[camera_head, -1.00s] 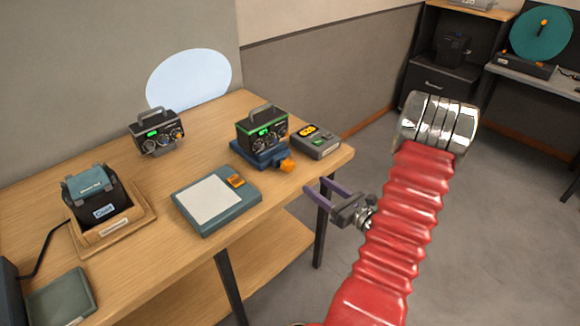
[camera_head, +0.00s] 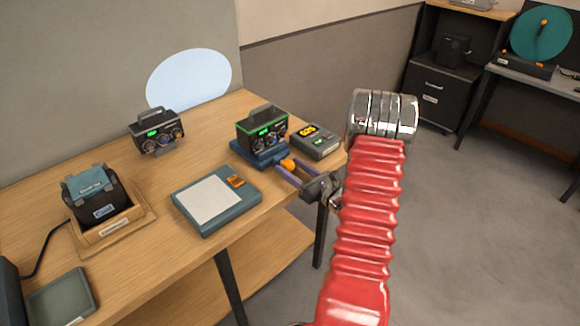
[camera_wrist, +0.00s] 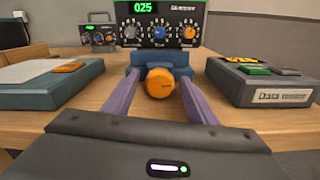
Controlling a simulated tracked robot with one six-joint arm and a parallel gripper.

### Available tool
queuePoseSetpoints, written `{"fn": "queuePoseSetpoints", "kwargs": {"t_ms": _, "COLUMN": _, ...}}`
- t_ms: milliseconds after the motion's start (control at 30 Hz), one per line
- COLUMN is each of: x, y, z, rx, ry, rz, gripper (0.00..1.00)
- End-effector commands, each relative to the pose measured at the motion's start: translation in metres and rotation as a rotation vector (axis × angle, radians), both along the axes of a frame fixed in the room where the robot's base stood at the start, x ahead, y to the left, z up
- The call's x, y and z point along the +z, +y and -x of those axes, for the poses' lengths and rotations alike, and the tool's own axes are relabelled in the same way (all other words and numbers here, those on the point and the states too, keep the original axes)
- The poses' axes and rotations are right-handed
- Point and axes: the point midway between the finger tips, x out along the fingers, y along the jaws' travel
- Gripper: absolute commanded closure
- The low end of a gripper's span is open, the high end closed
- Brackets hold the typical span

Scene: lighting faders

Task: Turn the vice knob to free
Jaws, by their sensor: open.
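The vice is a blue base (camera_head: 258,152) near the table's right end, with an orange knob (camera_head: 288,164) on its front. A dark device with a green edge and green display (camera_head: 262,132) sits in the vice. My gripper (camera_head: 285,173) is open, its two purple fingers reaching toward the vice from the front right. In the wrist view the orange knob (camera_wrist: 161,83) lies between the fingertips (camera_wrist: 161,86), with a finger on each side. Gaps show between knob and fingers, so I see no grip. The knob carries a dark mark on its right side.
A grey box with a yellow display (camera_head: 314,141) stands close right of the vice. A flat teal pad (camera_head: 216,200) lies to its left. A second device (camera_head: 156,132) and a dark holder in a wooden tray (camera_head: 108,222) stand further left.

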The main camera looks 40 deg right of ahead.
Motion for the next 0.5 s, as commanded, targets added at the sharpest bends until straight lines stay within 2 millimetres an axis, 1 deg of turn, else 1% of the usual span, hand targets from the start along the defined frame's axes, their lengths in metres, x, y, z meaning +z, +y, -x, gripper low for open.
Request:
{"fn": "queuePoseSetpoints", "kwargs": {"t_ms": 33, "x": -0.0001, "y": 0.0008, "z": -0.0055, "rx": 0.002, "ry": 0.0, "rz": 0.0, "gripper": 0.48}}
{"fn": "queuePoseSetpoints", "kwargs": {"t_ms": 167, "x": -0.0003, "y": 0.0011, "z": -0.0127, "rx": 0.001, "ry": 0.0, "rz": -0.001, "gripper": 0.48}}
{"fn": "queuePoseSetpoints", "kwargs": {"t_ms": 467, "x": -0.0002, "y": 0.0005, "z": -0.0139, "rx": 0.0, "ry": 0.0, "rz": -0.001, "gripper": 0.48}}
{"fn": "queuePoseSetpoints", "kwargs": {"t_ms": 500, "x": -0.0002, "y": 0.0005, "z": -0.0138, "rx": 0.0, "ry": 0.0, "rz": -0.001, "gripper": 0.51}}
